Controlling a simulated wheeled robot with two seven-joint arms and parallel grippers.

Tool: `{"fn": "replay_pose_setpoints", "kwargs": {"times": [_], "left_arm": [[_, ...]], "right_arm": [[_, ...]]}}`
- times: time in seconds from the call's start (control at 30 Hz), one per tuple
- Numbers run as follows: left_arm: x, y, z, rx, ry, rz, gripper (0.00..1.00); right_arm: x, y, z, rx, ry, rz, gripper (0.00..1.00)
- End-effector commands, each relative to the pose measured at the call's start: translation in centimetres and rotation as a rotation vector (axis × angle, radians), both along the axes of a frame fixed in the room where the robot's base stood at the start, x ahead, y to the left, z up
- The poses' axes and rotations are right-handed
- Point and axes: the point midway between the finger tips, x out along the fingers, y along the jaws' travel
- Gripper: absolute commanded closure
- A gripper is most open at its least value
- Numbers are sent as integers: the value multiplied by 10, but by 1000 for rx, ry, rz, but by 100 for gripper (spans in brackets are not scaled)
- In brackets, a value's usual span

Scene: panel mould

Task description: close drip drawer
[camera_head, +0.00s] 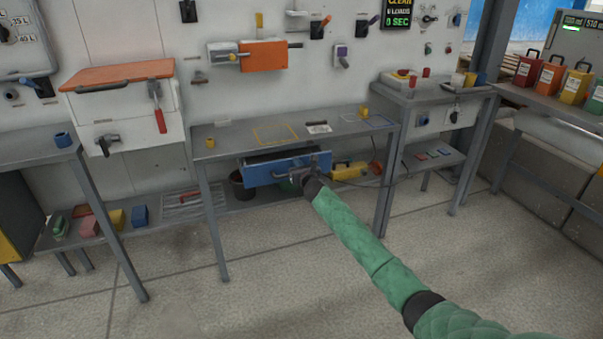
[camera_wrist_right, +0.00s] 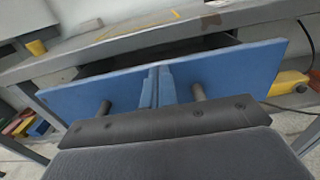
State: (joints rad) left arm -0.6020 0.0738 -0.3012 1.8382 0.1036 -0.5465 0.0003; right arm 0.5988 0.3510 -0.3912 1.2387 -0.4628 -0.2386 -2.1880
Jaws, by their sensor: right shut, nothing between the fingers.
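The drip drawer (camera_head: 262,173) has a blue front and hangs under the middle grey table. It stands partly open, with a dark gap above its front. In the right wrist view the blue front (camera_wrist_right: 240,75) spans the picture, with two round handle posts on it. My right gripper (camera_head: 303,178) is at the right part of the drawer front, shut and empty. In the right wrist view its blue-grey fingers (camera_wrist_right: 157,88) are together, pointing at the front between the posts. Whether they touch it I cannot tell. My left gripper is not in view.
The table top (camera_head: 235,137) above the drawer has a yellow outlined square and small yellow cups. A lower shelf holds a dark bucket (camera_head: 241,186) and a yellow tool (camera_head: 349,171). The table legs stand either side. The floor in front is clear.

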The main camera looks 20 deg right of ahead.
Motion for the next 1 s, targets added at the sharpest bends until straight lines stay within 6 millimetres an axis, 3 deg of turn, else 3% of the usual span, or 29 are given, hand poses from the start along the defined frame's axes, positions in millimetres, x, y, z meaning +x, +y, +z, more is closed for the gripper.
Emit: {"fn": "replay_pose_setpoints", "kwargs": {"times": [0.2, 0.4, 1.0], "left_arm": [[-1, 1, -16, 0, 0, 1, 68], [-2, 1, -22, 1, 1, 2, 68], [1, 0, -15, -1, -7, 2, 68]], "right_arm": [[31, 1, -1, -2, 0, -1, 100], [45, 1, 0, -1, 0, -1, 100], [45, -3, 1, -3, 1, -1, 100]]}}
